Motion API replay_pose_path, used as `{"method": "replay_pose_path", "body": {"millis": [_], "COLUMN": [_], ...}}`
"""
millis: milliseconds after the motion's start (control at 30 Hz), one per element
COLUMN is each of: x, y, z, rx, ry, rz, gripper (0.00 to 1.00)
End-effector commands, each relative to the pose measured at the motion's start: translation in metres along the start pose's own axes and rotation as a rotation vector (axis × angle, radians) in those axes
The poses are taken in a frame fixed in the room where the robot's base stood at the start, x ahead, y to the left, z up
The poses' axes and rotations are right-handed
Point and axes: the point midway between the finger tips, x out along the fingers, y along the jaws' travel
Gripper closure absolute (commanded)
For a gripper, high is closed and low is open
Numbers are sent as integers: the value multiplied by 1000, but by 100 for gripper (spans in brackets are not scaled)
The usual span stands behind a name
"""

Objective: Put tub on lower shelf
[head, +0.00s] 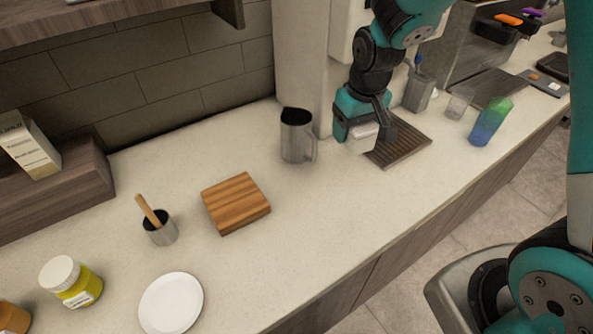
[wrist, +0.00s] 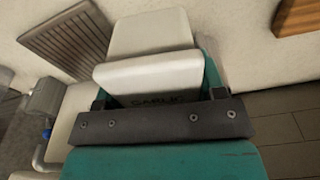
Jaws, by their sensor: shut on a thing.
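My gripper (head: 360,115) is over the counter, in front of the wall column, beside the brown slatted mat. It is shut on a white tub (head: 361,138), which is mostly hidden by the gripper in the head view. In the wrist view the tub (wrist: 150,35) sits between the fingers, with dark lettering partly covered that seems to read "GARLIC". I cannot tell how far the tub is above the counter. A low wooden shelf (head: 85,188) stands at the left against the tiled wall, with a box (head: 30,150) on it. A higher wooden shelf (head: 90,22) runs above.
A metal pitcher (head: 296,140) stands just left of my gripper. A wooden board (head: 236,204), a small pot with a wooden handle (head: 160,232), a white plate (head: 171,303) and a yellow jar (head: 78,285) are on the counter. The slatted mat (head: 402,143) is at right.

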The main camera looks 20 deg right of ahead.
Motion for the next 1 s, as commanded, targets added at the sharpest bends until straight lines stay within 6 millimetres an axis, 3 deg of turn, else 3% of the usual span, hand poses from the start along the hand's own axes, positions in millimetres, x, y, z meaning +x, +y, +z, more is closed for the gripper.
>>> {"method": "replay_pose_path", "body": {"millis": [200, 300, 400, 533, 800, 1000], "x": [-53, -69, -72, -50, 26, 69], "y": [-31, -36, -38, -38, -36, -36], "z": [-4, -1, 2, 6, 16, 21], "rx": [-107, -131, -141, -142, -139, -138], "ry": [9, 3, -3, -11, -13, -8], "rz": [-12, -14, -15, -15, -15, -15], "gripper": [69, 69, 69, 69, 69, 69]}}
